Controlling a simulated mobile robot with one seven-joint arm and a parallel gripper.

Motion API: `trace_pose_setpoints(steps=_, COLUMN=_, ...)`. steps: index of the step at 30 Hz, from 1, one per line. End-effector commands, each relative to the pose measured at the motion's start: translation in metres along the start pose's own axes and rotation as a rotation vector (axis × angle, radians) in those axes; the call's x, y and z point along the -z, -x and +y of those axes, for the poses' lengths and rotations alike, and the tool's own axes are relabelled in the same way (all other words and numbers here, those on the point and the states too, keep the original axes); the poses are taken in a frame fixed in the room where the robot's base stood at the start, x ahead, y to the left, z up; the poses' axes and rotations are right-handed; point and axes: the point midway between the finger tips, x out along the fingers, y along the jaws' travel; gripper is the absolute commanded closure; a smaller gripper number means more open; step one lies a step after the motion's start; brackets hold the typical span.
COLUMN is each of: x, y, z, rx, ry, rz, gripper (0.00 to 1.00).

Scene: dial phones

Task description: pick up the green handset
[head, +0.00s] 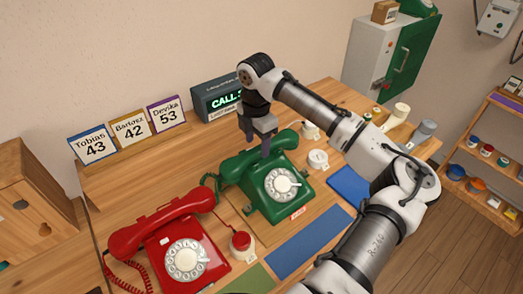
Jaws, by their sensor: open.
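The green handset (239,165) rests across the top of the green dial phone (269,199), which stands near the middle of the wooden table. My gripper (264,151) is open, points down and is over the right part of the handset. It hides a piece of the handset there, and I cannot tell whether the fingers touch it or stand around it. The right end of the handset (286,139) shows beyond the fingers.
A red phone (172,251) with its own handset stands front left, and a red button (240,241) sits between the phones. Name cards (128,128) and a display box (217,99) stand at the back. Small containers (401,113) stand right of the phone, near my arm.

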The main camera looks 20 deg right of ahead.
Motion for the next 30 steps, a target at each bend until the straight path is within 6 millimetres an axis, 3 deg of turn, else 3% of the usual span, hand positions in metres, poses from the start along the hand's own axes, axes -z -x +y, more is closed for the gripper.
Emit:
trace_pose_setpoints(steps=9, x=-0.002, y=-0.038, z=0.000, rx=0.001, ry=0.000, rz=0.001, gripper=0.45)
trace_pose_setpoints(steps=17, x=-0.002, y=-0.041, z=0.000, rx=0.001, ry=0.000, rz=0.001, gripper=0.47)
trace_pose_setpoints(steps=27, x=-0.002, y=-0.041, z=0.000, rx=0.001, ry=0.000, rz=0.001, gripper=0.91)
trace_pose_setpoints(steps=30, x=-0.002, y=-0.040, z=0.000, rx=0.001, ry=0.000, rz=0.001, gripper=1.00)
